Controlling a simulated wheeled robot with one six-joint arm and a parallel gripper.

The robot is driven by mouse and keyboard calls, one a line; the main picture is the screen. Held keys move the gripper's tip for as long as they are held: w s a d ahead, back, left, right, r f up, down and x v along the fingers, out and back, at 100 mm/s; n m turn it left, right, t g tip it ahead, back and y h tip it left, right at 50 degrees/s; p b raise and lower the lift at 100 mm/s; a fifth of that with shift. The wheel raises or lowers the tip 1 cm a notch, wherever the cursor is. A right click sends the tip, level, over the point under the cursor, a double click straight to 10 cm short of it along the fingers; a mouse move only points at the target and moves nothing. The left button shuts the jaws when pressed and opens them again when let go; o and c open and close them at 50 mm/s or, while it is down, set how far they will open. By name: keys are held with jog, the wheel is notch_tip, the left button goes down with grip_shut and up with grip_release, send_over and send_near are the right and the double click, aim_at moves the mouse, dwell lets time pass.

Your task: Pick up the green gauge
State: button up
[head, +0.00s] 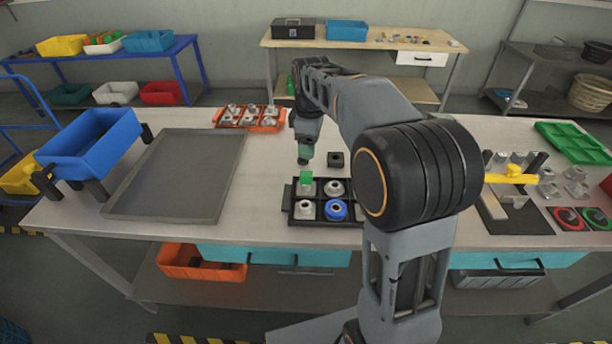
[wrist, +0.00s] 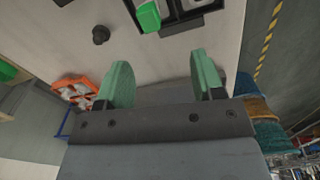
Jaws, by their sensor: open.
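The green gauge (head: 305,177) is a small bright green block at the upper left compartment of a black divided tray (head: 291,198) on the table. In the wrist view the green gauge (wrist: 148,17) shows at the top, by the tray's edge (wrist: 172,27). My gripper (head: 305,158) hangs above and just behind the gauge in the head view. In the wrist view my gripper (wrist: 162,70) has its two green finger pads wide apart with nothing between them. The gauge lies beyond the fingertips, apart from them.
Grey ring parts (head: 333,188) and a blue ring (head: 336,210) sit in the black tray. A small dark block (head: 336,160) stands just behind it. An orange tray of metal parts (head: 249,119) is behind left. A flat grey tray (head: 180,172) and blue bin (head: 90,140) are left.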

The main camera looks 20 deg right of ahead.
jog(key=w+n, duration=0.1)
jog(key=w, duration=0.1)
send_over(306, 173)
jog(key=shift+n, duration=0.4)
jog(key=f, duration=0.7)
jog(key=shift+s+d+f, duration=0.1)
jog(key=shift+s+f, duration=0.15)
jog(key=shift+f, duration=0.05)
jog(key=shift+w+f+p, duration=0.15)
jog(key=shift+f+p, duration=0.55)
jog(key=shift+f, duration=2.7)
jog(key=c, duration=1)
jog(key=shift+r, duration=0.1)
